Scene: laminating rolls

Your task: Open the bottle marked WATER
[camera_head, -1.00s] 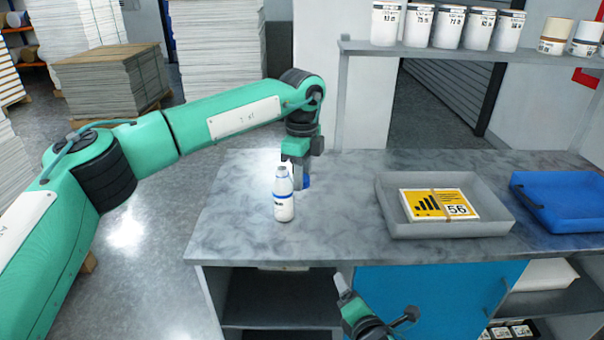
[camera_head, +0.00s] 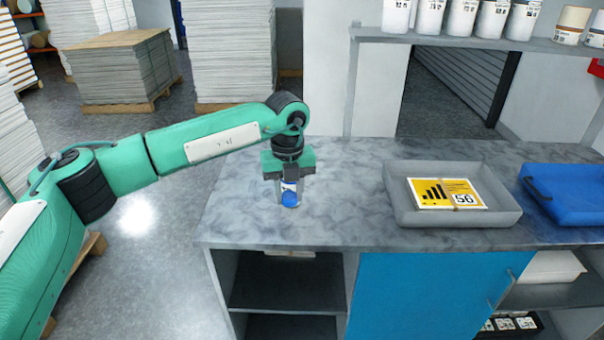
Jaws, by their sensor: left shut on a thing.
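My left gripper (camera_head: 289,198) points down over the left part of the grey marbled worktop (camera_head: 340,225). No other bottle shows on the worktop. My right gripper is not in view.
A grey tray (camera_head: 402,207) holding a yellow and white pack (camera_head: 446,193) stands to the right, with a blue tray (camera_head: 575,205) beyond it. Several white tubs (camera_head: 462,17) stand on the shelf above. The worktop is clear around the gripper.

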